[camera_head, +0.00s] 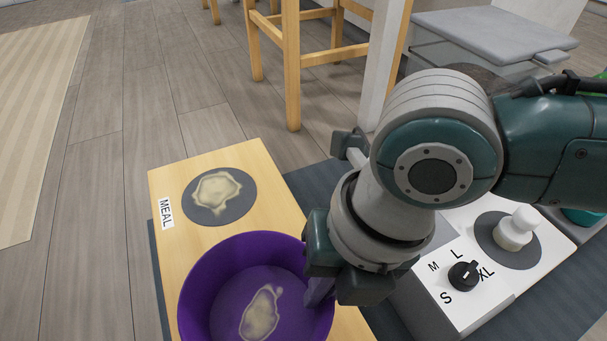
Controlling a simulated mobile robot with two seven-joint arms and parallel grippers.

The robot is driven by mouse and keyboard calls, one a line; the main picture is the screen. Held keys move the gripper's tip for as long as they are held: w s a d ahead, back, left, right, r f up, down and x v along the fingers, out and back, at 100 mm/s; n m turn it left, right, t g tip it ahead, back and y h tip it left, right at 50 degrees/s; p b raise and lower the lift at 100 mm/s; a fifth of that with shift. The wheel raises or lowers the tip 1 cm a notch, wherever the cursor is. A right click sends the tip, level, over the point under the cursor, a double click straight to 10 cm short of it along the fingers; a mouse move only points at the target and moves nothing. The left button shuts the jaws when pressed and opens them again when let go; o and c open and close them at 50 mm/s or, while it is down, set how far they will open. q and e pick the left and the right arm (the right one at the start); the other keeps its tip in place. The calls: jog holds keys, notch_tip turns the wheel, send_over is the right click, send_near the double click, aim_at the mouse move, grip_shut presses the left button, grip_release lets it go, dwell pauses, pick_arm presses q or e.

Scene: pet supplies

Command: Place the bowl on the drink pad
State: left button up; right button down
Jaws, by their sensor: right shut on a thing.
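A purple bowl (205,288) with a pale splotch on its inner bottom is at the lower middle, over the front of a light wooden board (283,209). My right gripper (320,290) is shut on the bowl's right rim, and its fingertips are partly hidden. I cannot tell whether the bowl touches the board. A dark round pad (237,209) with a pale splotch lies at the board's far end, beside a "MEAL" label (166,209). A second dark round pad (517,257) is on the white unit at right, under a white bottle-like object (515,230). My left gripper is not in view.
The white unit (483,308) has a black knob (464,275) marked S, M, L and XL. Wooden chair legs (291,75) stand behind the board. A grey box-like item (490,40) is at the top right. Floor at left is clear.

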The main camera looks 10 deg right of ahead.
jog(key=shift+d+b+x, duration=0.2)
jog(key=shift+b+x, duration=0.35)
jog(key=shift+x, duration=0.25)
jog(key=shift+d+b+x, duration=0.15)
jog(key=shift+b+x, duration=0.45)
jog(key=shift+x, duration=0.2)
jog(key=shift+d+b+x, duration=0.2)
jog(key=shift+b+x, duration=0.35)
jog(key=shift+x, duration=0.25)
jog(key=shift+f, duration=0.1)
jog(key=shift+f, duration=0.25)
jog(key=c, duration=1)
grip_release()
